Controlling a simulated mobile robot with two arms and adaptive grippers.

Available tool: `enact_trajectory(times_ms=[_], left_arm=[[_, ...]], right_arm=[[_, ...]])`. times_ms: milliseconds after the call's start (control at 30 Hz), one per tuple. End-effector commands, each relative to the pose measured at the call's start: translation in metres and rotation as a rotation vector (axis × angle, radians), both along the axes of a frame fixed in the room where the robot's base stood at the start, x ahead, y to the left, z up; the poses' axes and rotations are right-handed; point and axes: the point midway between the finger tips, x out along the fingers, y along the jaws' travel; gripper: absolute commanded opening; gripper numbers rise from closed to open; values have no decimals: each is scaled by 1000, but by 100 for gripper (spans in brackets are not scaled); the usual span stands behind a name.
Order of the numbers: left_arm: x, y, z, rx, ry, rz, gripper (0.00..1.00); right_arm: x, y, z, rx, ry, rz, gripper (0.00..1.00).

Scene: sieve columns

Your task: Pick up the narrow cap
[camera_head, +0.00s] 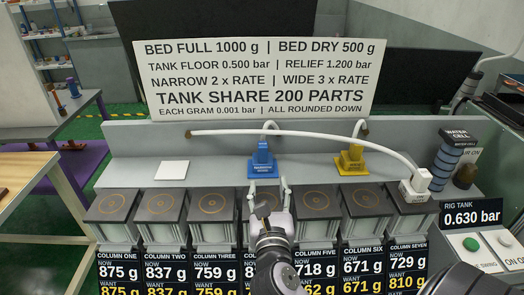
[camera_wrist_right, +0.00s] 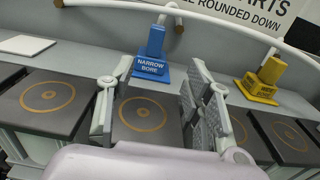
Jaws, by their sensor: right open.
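The narrow cap is the blue piece (camera_head: 262,158) standing upright on the grey ledge behind the columns, on a base labelled NARROW BORE. It also shows in the right wrist view (camera_wrist_right: 154,42), beyond my fingertips. My right gripper (camera_head: 268,184) is open, with its fingers reaching toward the ledge over the middle column, just in front of the blue piece. In the right wrist view the two fingers (camera_wrist_right: 160,78) stand apart with nothing between them but the column top below. My left gripper is not in view.
A yellow piece (camera_head: 351,160) stands on the ledge to the right. A white hose (camera_head: 310,137) arches over the ledge to a white block (camera_head: 419,181). A white square (camera_head: 173,171) lies at left. Columns with dark tops (camera_head: 213,204) line the front.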

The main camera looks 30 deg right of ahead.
Motion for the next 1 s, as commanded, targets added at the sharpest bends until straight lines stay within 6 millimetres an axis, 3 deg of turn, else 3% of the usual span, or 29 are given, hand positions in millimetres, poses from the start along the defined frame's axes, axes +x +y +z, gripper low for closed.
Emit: enact_trajectory(times_ms=[167, 467, 1000], left_arm=[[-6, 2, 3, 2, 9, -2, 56], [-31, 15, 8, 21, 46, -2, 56], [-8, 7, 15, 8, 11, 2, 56]], right_arm=[[18, -11, 3, -4, -2, -3, 47], [74, -45, 2, -3, -2, -3, 47], [130, -73, 4, 1, -2, -2, 47]])
